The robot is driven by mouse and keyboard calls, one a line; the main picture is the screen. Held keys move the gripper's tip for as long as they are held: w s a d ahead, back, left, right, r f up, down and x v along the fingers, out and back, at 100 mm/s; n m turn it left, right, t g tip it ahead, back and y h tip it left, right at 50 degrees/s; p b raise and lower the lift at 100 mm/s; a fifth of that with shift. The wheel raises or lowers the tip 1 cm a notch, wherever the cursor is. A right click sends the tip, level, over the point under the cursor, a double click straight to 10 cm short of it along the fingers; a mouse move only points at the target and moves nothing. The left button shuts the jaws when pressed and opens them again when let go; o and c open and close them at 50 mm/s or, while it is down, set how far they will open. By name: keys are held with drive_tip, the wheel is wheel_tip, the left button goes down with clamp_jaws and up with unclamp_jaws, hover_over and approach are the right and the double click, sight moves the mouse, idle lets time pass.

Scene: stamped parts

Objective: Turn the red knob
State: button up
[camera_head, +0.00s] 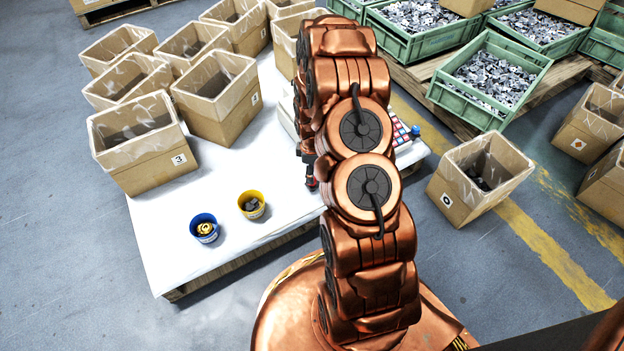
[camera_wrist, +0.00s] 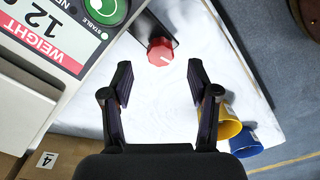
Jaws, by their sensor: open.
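The red knob (camera_wrist: 160,51) shows in the wrist view, with a pale mark on its face, at the end of a dark bar (camera_wrist: 148,28). My gripper (camera_wrist: 157,72) is open, its two black fingers spread to either side and pointing toward the knob. The knob lies a little beyond the fingertips, between their lines, and I see no contact. In the head view my copper arm covers most of this spot, and the gripper is almost wholly hidden behind it.
A weighing device with a display (camera_wrist: 45,40) stands left of the gripper. A yellow cup (camera_head: 252,205) and a blue cup (camera_head: 204,228) stand on the white table (camera_head: 165,250). Several lined cardboard boxes (camera_head: 140,150) fill its back left.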

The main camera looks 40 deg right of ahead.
wheel_tip(320, 180, down, 4)
drive_tip(key=shift+f+b, duration=0.15)
drive_tip(key=shift+b, duration=0.4)
clamp_jaws()
